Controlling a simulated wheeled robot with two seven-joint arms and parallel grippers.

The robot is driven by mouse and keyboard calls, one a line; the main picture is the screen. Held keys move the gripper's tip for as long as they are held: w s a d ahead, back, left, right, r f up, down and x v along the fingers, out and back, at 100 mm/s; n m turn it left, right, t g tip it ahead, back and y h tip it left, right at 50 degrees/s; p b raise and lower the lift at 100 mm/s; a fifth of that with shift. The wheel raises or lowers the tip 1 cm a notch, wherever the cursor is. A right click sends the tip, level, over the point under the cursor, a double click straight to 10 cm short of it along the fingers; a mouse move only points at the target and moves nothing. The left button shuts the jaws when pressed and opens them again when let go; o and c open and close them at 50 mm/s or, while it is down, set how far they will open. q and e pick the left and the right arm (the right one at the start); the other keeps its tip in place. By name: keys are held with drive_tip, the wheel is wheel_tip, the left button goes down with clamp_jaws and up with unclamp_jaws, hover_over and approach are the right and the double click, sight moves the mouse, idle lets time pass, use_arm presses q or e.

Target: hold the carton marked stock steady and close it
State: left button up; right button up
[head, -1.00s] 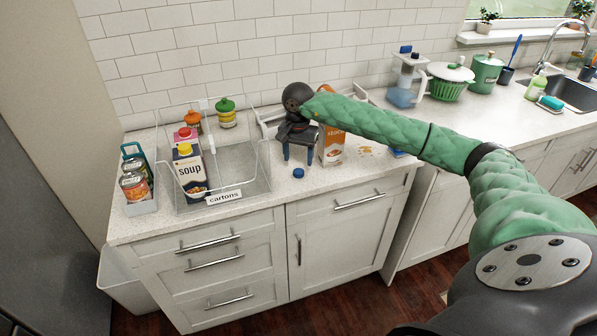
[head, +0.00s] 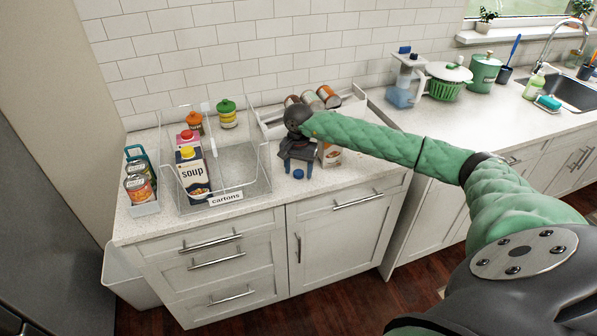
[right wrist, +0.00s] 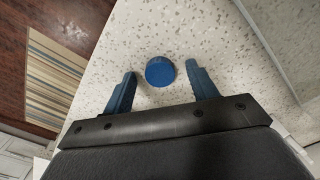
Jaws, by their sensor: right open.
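The orange and white stock carton (head: 331,157) is on the counter behind and right of my right gripper; only its lower part shows, and my arm hides its marking and top. A small round blue cap (head: 298,174) lies flat on the counter. My right gripper (head: 298,167) points down with its fingers open, close by the cap. In the right wrist view the blue cap (right wrist: 160,71) lies between the lines of the two fingertips (right wrist: 161,71), touching neither. My left gripper is not in view.
A clear bin labelled cartons (head: 226,198) holds a soup carton (head: 190,175) and another carton. Cans stand in a caddy (head: 146,208) at left. Several cans lie in a white rack (head: 268,128) behind my gripper. The counter in front of the cap is bare.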

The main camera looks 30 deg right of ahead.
sight(298, 172)
idle(0.3)
drive_tip(key=c, duration=1.1)
drive_tip(key=shift+o, duration=0.2)
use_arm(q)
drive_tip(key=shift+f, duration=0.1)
use_arm(e)
drive_tip(key=shift+r, duration=0.1)
